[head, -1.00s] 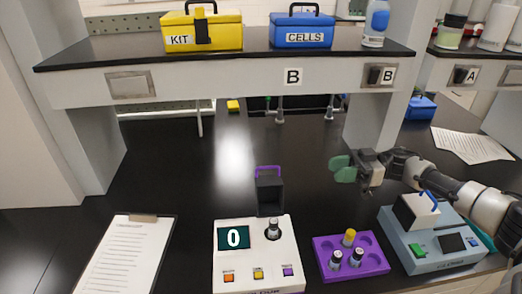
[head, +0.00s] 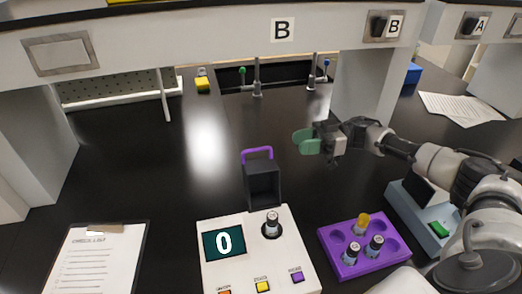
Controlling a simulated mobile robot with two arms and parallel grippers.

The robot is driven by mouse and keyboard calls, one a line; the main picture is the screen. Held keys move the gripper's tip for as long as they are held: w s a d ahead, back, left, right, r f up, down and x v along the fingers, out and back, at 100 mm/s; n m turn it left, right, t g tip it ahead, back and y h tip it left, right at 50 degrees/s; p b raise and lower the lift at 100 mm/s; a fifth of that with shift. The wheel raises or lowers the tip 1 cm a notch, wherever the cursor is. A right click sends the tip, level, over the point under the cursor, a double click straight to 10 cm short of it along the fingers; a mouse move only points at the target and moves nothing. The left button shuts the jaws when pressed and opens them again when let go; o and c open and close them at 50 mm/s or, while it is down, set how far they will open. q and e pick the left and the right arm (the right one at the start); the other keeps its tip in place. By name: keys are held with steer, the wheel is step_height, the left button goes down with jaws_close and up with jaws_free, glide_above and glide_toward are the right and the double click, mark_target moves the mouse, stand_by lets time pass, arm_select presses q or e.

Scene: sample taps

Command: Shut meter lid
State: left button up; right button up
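The white meter (head: 240,263) stands at the bottom centre of the head view, its dark screen (head: 224,242) reading 0. Its black lid (head: 263,183) with a purple handle (head: 257,153) stands up open at the meter's back edge. A dark-capped vial (head: 272,222) stands upright in the meter's round well. My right gripper (head: 307,141), with green fingertips, is in the air to the right of the lid and apart from it. It seems to hold nothing; its fingertips overlap in this view, so the gap between them is unclear. My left gripper is not in view.
A purple rack (head: 342,262) with several vials stands right of the meter. A blue-grey device (head: 408,208) is partly behind my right arm. A clipboard (head: 97,262) lies at left. A shelf (head: 200,40) crosses above.

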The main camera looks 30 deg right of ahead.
mark_target(265, 148)
steer(key=p+x, duration=0.1)
steer(key=x, duration=0.3)
steer(key=p+x, duration=0.2)
steer(key=x, duration=0.3)
steer(key=shift+a+r+p, duration=0.2)
steer(key=shift+a+p, duration=0.1)
steer(key=shift+a, duration=0.45)
steer(key=shift+f, duration=0.1)
jaws_close()
